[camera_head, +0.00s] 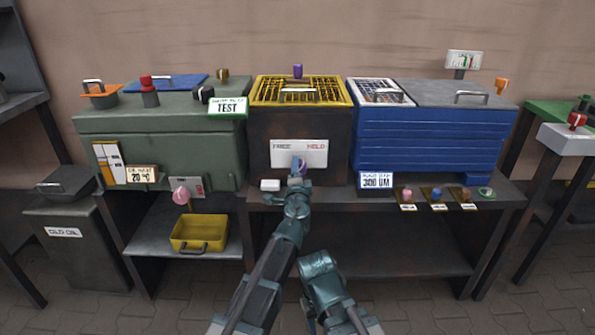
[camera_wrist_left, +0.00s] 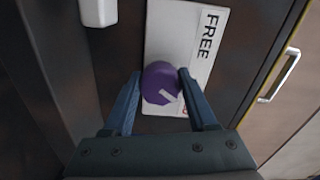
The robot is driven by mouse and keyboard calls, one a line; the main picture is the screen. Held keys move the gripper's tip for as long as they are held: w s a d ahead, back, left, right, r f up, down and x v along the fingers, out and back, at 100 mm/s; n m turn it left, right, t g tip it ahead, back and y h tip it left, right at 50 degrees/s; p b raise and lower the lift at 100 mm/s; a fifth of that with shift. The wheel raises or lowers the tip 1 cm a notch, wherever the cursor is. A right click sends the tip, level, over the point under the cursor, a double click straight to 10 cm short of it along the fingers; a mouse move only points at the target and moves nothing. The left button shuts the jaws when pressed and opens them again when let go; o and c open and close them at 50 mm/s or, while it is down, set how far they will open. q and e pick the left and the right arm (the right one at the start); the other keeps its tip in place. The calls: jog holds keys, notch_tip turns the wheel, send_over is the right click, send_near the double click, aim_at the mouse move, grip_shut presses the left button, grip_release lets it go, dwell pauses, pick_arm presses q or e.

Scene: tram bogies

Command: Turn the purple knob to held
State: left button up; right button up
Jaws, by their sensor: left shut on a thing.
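The purple knob (camera_head: 303,169) is on the front of the dark cabinet below a white plate (camera_head: 299,147) marked FREE at left and HELD at right. My left gripper (camera_head: 298,172) reaches it from below and partly hides it. In the left wrist view the knob (camera_wrist_left: 161,82) lies between the two blue fingers of my left gripper (camera_wrist_left: 159,80), which is shut on it. The knob's white mark points to the lower right there, toward the HELD side of the plate. The word FREE (camera_wrist_left: 207,35) shows; HELD is mostly hidden. My right gripper is not in view.
A small white block (camera_head: 270,185) is left of the knob at the shelf edge. A yellow grate (camera_head: 340,92) tops the cabinet. A green chest (camera_head: 150,125) stands at left and a blue box (camera_head: 430,142) at right. Several small coloured knobs line the right shelf edge.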

pick_arm(q)
jog(key=shift+s+m, duration=0.1)
jog(key=shift+m, duration=0.4)
dwell(0.3)
jog(key=o, duration=1.4)
jog(key=shift+c, duration=0.2)
jog(key=shift+s, duration=0.1)
